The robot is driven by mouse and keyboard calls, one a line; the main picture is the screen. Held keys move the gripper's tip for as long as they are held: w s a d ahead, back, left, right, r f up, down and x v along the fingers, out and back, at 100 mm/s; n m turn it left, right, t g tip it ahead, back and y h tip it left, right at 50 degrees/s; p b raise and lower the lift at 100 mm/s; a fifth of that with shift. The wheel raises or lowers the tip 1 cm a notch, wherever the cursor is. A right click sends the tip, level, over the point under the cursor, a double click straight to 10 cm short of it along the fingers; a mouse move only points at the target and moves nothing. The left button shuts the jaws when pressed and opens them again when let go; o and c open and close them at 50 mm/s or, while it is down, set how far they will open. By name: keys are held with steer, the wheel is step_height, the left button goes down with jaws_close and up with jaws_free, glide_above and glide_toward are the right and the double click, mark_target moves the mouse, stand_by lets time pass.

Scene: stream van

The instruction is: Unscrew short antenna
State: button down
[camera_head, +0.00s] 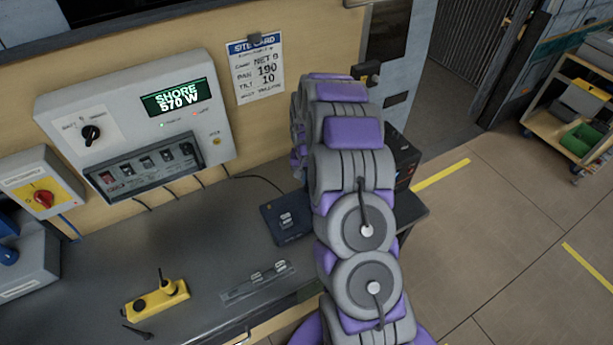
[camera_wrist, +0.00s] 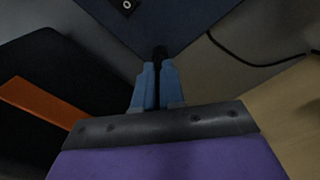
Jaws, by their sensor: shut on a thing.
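My gripper (camera_wrist: 159,70) shows in the wrist view with its two blue fingers close together. They are shut on a small dark piece (camera_wrist: 159,51), which looks like the short antenna; its lower end is hard to make out. Beyond the fingertips is a dark blue surface (camera_wrist: 185,22) with a round metal fitting (camera_wrist: 127,5) at the top edge. In the head view my purple and grey arm hides the gripper and what it holds. A dark blue box (camera_head: 283,232) on the bench shows just left of the arm.
A black box, orange-striped (camera_wrist: 43,103), is close left of the fingers in the wrist view. A cable (camera_wrist: 250,63) runs at right. A control panel (camera_head: 137,108) is on the wall.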

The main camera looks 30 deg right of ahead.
steer(key=shift+n+p, duration=0.3)
steer(key=shift+n, duration=1.4)
steer(key=shift+n, duration=2)
steer(key=n, duration=0.4)
steer(key=shift+p, duration=0.35)
steer(key=c, duration=1.3)
jaws_free()
